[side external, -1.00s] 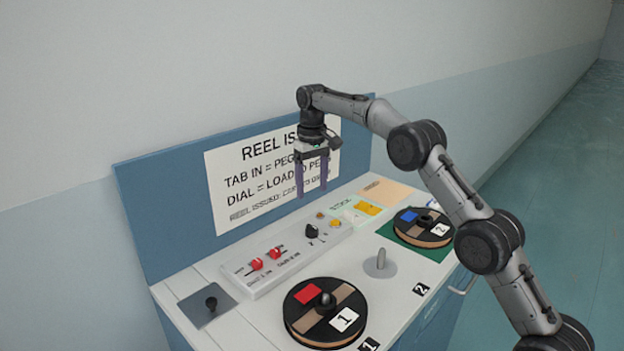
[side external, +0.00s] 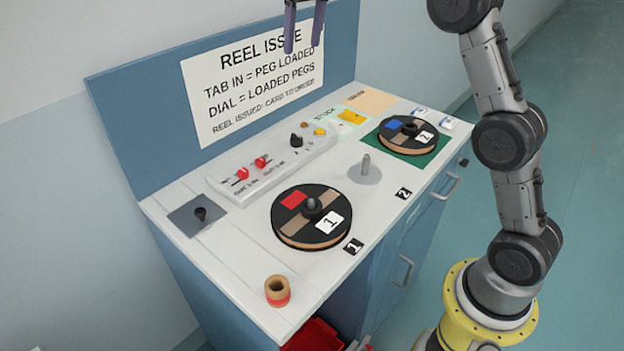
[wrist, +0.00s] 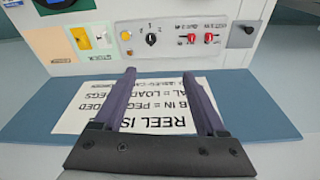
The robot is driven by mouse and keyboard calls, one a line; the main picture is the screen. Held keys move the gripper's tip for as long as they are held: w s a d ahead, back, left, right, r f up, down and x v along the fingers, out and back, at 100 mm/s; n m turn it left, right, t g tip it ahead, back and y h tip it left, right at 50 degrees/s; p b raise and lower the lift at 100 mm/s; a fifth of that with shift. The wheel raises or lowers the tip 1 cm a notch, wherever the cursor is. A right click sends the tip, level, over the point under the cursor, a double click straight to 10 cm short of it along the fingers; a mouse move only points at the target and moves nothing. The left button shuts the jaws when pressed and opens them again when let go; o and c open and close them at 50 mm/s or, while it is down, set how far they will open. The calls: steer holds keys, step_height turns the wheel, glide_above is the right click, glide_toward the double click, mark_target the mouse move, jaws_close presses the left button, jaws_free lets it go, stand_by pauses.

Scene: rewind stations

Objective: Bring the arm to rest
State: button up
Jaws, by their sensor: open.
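My gripper (side external: 303,48) is open and empty at the top edge of the side view. Its two purple fingers hang apart in front of the upper right of the REEL ISSUE sign (side external: 215,105), touching nothing visible there. Its upper part is cut off by the frame. In the wrist view my gripper (wrist: 158,72) shows its fingers spread, with the sign (wrist: 150,118) upside down behind them and nothing between them.
On the bench, reel 1 (side external: 272,218) sits with a black knob at its middle, and reel 2 (side external: 388,138) lies on a green mat (side external: 440,147). A bare grey peg (side external: 365,164) stands between them. A control panel (side external: 222,185) and a small brown roll (side external: 277,291) are also there.

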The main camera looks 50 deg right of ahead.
steer(key=s+a+r+n+t, duration=0.1)
steer(key=s+a+r, duration=0.2)
steer(key=s, duration=0.8)
steer(key=s+a+r+t, duration=0.2)
steer(key=s, duration=0.9)
steer(key=s+a+f, duration=0.1)
steer(key=s+f, duration=1.2)
steer(key=f, duration=0.3)
steer(key=shift+s+a+f+n+t, duration=0.15)
steer(key=shift+f+n+t, duration=0.15)
steer(key=shift+n, duration=0.1)
